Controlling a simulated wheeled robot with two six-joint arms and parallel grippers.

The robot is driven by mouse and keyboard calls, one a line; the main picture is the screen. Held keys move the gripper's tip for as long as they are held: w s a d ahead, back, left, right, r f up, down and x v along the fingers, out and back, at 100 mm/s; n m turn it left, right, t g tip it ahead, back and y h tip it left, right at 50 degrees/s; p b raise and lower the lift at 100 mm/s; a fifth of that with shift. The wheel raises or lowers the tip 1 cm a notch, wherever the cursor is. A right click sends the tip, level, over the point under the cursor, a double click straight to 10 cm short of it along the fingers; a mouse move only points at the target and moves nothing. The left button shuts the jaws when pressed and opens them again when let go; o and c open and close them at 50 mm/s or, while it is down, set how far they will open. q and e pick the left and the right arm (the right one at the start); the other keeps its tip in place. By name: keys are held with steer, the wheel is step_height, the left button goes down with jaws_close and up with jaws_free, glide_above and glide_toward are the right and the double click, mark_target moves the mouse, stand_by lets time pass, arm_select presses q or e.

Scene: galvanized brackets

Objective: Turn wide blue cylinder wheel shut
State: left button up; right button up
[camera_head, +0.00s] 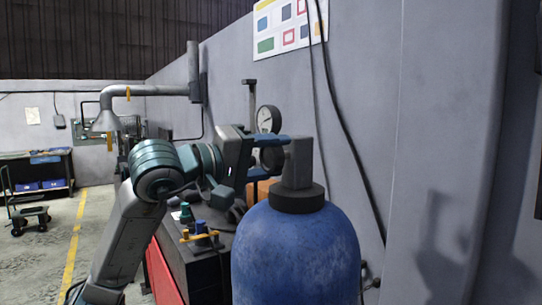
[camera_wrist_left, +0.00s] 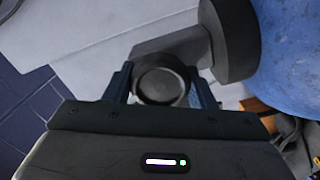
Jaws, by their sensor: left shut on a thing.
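The wide blue cylinder (camera_head: 297,258) stands upright at the front, with a dark collar (camera_head: 297,198) and a grey valve body (camera_head: 299,165) on top. Its small dark round wheel (camera_wrist_left: 160,84) is on the side of the valve and lies between the fingers of my left gripper (camera_wrist_left: 162,92) in the left wrist view. My left gripper (camera_head: 276,150) reaches in from the left in the head view and is shut on the wheel, which it partly hides there. The blue cylinder also fills the upper right corner of the left wrist view (camera_wrist_left: 300,60). My right gripper is not in view.
A pressure gauge (camera_head: 268,119) shows behind my gripper. A dark-topped red cabinet (camera_head: 160,275) with small yellow, blue and green fittings (camera_head: 198,232) stands left of the cylinder. A grey wall with dark cables (camera_head: 345,120) runs close behind. A trolley (camera_head: 28,215) stands far left.

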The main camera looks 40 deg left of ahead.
arm_select(q)
steer(key=shift+m, duration=0.5)
steer(key=o, duration=1)
steer(key=shift+c, duration=0.2)
